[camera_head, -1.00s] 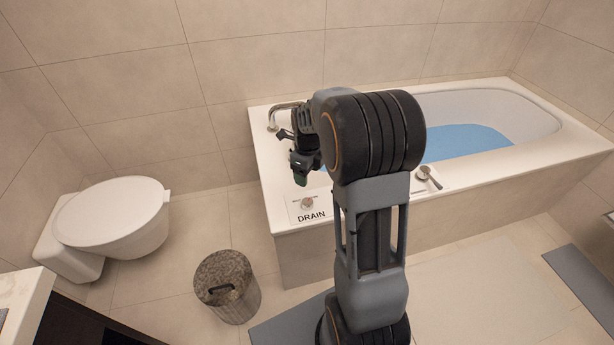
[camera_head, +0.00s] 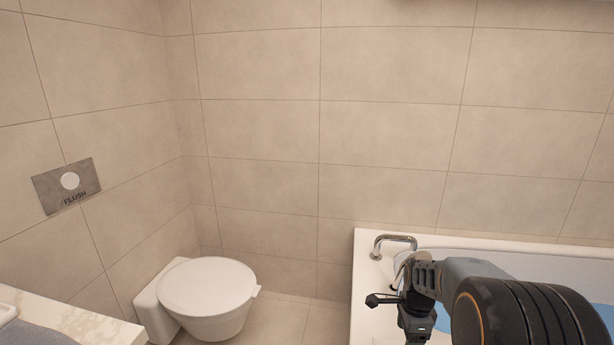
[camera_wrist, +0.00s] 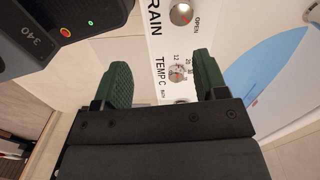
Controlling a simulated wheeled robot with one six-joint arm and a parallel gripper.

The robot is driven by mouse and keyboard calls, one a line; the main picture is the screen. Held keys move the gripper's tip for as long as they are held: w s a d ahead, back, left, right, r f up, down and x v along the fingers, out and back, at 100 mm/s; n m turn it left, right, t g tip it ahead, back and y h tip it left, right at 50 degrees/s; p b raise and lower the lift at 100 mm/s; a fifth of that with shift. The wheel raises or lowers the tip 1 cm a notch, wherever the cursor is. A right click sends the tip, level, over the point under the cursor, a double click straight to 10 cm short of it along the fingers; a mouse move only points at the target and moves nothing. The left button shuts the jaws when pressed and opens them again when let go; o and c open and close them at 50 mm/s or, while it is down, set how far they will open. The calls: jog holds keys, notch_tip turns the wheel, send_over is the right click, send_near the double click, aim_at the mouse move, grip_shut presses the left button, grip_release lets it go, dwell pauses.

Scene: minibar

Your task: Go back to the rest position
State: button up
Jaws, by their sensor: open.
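My gripper (camera_head: 416,335) shows at the bottom right of the head view, pointing down over the near left end of the bathtub, partly cut off by the picture's lower edge. In the wrist view my gripper (camera_wrist: 163,80) is open, with two green pads apart and nothing between them. Beyond the pads is a white panel with a drain knob (camera_wrist: 181,13) marked OPEN and a temperature dial (camera_wrist: 178,73) marked TEMP C. The gripper appears above this panel and apart from it.
The bathtub (camera_head: 362,275) has a curved metal spout (camera_head: 396,239) at its left end. Blue water (camera_wrist: 262,65) shows in the wrist view. A white toilet (camera_head: 207,290), a flush plate (camera_head: 67,186) and a marble counter (camera_head: 75,325) are at left. Tiled walls close the back.

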jog(key=s+a+r+n+t+p, duration=0.1)
jog(key=s+a+r+n+p, duration=0.2)
jog(key=r+n+p, duration=0.3)
jog(key=s+a+r+n+t+p, duration=0.1)
jog(key=s+a+r+n+p, duration=0.2)
jog(key=r, duration=1.1)
jog(key=s+a+r+n+t+p, duration=0.2)
jog(key=s+a+r+n+p, duration=0.1)
jog(key=s+r+n+p, duration=0.4)
notch_tip(320, 180, up, 3)
jog(key=n+p, duration=0.3)
jog(key=shift+s+r+p, duration=0.15)
jog(key=shift+s+p, duration=0.15)
jog(key=shift+c, duration=0.5)
